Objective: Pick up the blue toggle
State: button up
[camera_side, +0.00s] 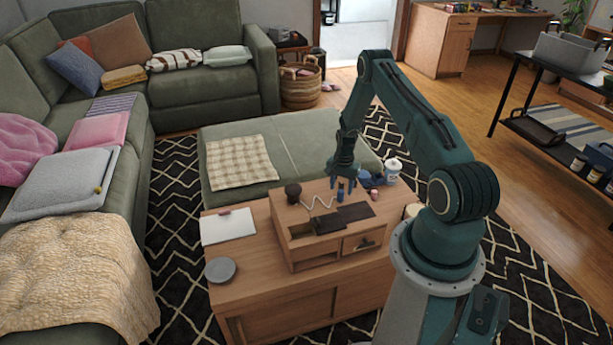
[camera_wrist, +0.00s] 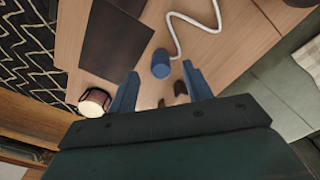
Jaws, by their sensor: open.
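The blue toggle (camera_wrist: 161,63) is a small, short blue cylinder on the wooden top, beside the end of a white cord. In the side view it shows as a small blue upright shape (camera_side: 340,190) on the wooden box unit. My gripper (camera_wrist: 160,70) is open. In the wrist view its two blue-grey fingers point toward the toggle, one to each side of it, with gaps between. In the side view my gripper (camera_side: 343,173) hangs just above the toggle. I cannot tell whether the fingertips reach down to its height.
The white zigzag cord (camera_wrist: 183,18) lies next to the toggle, with a dark panel (camera_wrist: 115,38) on its other side. A dark round object (camera_side: 293,192) stands on the box unit (camera_side: 285,222). A white cup (camera_side: 393,168) and small items stand to the right.

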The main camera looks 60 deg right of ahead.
aim_at(341, 191)
jog(key=shift+f, duration=2.1)
jog(key=c, duration=1.1)
